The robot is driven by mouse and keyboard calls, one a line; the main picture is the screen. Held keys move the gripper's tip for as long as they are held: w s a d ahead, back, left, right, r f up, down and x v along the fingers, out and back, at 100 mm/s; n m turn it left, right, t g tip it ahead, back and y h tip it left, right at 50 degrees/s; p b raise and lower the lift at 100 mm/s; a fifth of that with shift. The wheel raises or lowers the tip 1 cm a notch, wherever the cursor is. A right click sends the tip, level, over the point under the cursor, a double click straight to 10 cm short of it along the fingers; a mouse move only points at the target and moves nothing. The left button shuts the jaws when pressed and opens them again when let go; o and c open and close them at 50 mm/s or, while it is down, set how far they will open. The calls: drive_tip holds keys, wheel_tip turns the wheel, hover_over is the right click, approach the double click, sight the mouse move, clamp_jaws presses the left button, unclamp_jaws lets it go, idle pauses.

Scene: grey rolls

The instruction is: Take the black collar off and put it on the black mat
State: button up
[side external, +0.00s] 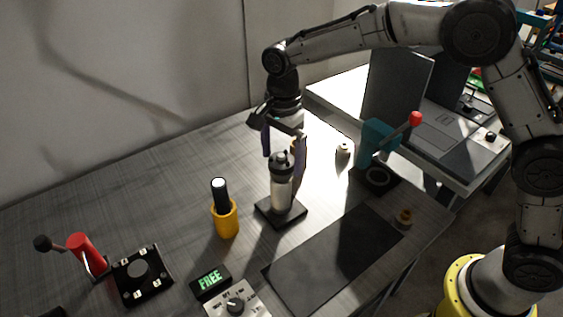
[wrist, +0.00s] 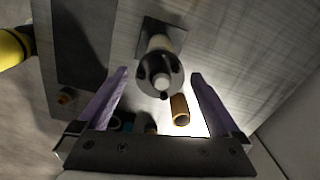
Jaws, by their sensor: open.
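The black collar (side external: 281,161) sits around the top of a pale grey roll (side external: 281,190) standing upright on a small square black base (side external: 266,211). In the wrist view the collar (wrist: 160,72) shows from above as a dark ring with lugs and a knob in its middle. The black mat (side external: 335,258) lies flat and bare on the table in front; it is also in the wrist view (wrist: 85,40). My gripper (side external: 283,149) is open and empty, pointing down above the roll.
A brown roll (wrist: 180,110) stands behind the collar's roll. A yellow cup (side external: 225,217) holding a dark cylinder is to the left. A teal lever device (side external: 376,143), a cream roll (side external: 343,151) and a brass piece (side external: 404,217) are to the right. A "FREE" display (side external: 210,281) is in front.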

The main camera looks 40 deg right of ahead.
clamp_jaws()
idle(0.4)
drive_tip(key=shift+r, duration=0.2)
drive_tip(key=shift+r, duration=0.55)
drive_tip(key=s+d+r, duration=0.2)
drive_tip(key=s+r, duration=0.3)
drive_tip(key=s, duration=0.1)
drive_tip(key=s+d+r, duration=0.2)
drive_tip(key=s+r, duration=0.4)
drive_tip(key=s, duration=0.1)
drive_tip(key=shift+s+d+r, duration=0.15)
drive_tip(key=shift+d+r, duration=0.1)
drive_tip(key=shift+r, duration=0.05)
drive_tip(key=shift+f, duration=0.1)
wheel_tip(320, 180, down, 7)
idle(0.6)
